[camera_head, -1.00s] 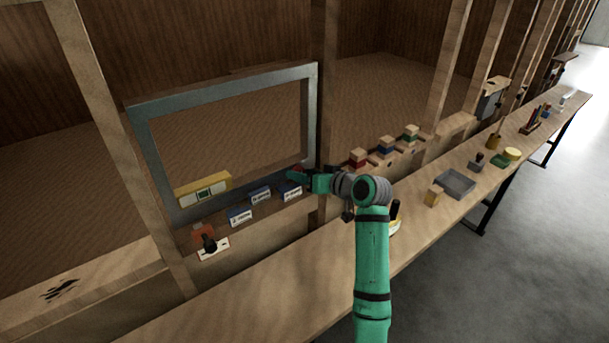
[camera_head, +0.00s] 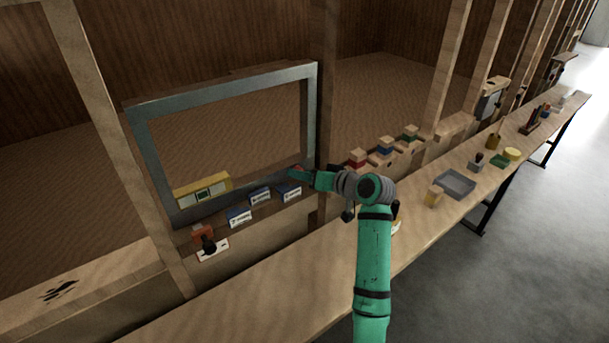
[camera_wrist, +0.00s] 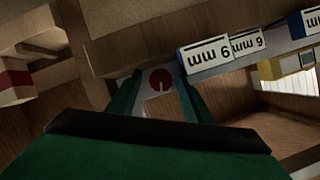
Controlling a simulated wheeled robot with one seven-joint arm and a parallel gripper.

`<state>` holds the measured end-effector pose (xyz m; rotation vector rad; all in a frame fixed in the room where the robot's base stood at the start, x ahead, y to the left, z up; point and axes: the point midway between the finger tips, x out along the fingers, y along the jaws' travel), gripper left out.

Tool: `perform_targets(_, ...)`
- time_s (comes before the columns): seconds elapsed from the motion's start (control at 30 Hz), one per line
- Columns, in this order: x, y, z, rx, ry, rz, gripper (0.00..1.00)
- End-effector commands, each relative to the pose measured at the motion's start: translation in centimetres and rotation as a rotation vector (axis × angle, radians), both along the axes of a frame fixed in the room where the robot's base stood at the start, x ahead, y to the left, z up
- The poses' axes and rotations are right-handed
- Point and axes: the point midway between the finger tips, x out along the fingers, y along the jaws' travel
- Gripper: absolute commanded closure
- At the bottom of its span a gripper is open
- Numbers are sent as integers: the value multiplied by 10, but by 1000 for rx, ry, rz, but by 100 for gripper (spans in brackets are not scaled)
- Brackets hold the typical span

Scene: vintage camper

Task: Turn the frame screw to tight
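The frame screw shows as a red round head (camera_wrist: 160,78) with a small notch on the grey metal frame in the wrist view. In the head view a bit of red (camera_head: 298,169) shows at the lower right corner of the grey window frame (camera_head: 310,110), mostly hidden by my gripper (camera_head: 302,174). In the wrist view my gripper's two green fingers (camera_wrist: 158,84) stand apart, one on each side of the red head. A narrow gap shows beside each finger. I cannot tell whether the fingertips reach past the head.
Blue and white blocks marked in mm (camera_head: 289,192) sit on the ledge below the frame. A yellow level (camera_head: 203,188) rests at the frame's lower left. A black-knobbed switch (camera_head: 208,243) is below it. Stacked coloured blocks (camera_head: 385,146) stand right of the post.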

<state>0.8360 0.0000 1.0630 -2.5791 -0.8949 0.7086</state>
Motion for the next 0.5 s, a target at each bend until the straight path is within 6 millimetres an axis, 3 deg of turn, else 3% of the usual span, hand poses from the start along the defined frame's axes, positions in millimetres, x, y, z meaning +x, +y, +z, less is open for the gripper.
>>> perform_targets(0.5, -1, 4, -3, -1, 6, 7, 53)
